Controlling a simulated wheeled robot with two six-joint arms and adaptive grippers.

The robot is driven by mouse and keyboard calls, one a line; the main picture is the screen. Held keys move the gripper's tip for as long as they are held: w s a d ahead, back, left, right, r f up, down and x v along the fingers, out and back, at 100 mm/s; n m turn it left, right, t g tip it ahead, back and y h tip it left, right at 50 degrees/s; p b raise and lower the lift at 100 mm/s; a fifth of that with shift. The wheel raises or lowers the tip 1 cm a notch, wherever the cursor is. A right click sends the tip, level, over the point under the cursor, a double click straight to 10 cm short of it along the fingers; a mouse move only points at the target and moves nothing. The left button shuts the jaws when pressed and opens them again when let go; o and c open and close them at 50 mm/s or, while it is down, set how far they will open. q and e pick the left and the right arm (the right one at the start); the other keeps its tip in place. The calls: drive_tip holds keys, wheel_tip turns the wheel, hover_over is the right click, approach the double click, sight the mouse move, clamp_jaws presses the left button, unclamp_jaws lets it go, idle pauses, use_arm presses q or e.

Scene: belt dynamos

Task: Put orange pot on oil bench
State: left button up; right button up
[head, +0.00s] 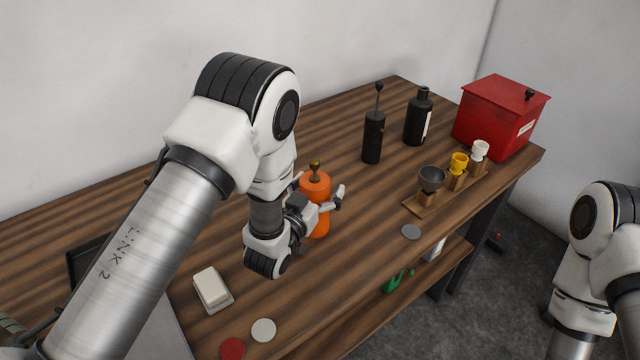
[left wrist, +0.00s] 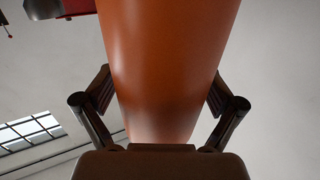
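The orange pot (head: 318,222), with a brass-coloured knob on top, is upright over the middle of the wooden bench (head: 350,275). I cannot tell whether its base touches the wood. It fills the middle of the left wrist view (left wrist: 165,60). My left gripper (head: 322,198) has its fingers on either side of the pot's body. The pot hides the fingertips, so I cannot tell whether they press on it. No label marks any surface as the oil bench. My right arm shows at the right edge, but its gripper is out of view.
A black bottle (head: 417,118) and a black tool with a knobbed rod (head: 373,137) stand behind the pot. A rack with small cups (head: 427,208) and a red box (head: 496,118) are at the right. A white block (head: 211,288) and several discs lie near the front.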

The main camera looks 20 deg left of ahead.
use_arm(q)
drive_tip(key=shift+w+f, duration=0.1)
drive_tip(key=shift+w, duration=0.05)
drive_tip(key=s+a+b, duration=0.2)
drive_tip(key=s+b, duration=0.1)
drive_tip(key=s, duration=0.9)
drive_tip(key=shift+a+b, duration=0.15)
drive_tip(key=shift+b, duration=0.25)
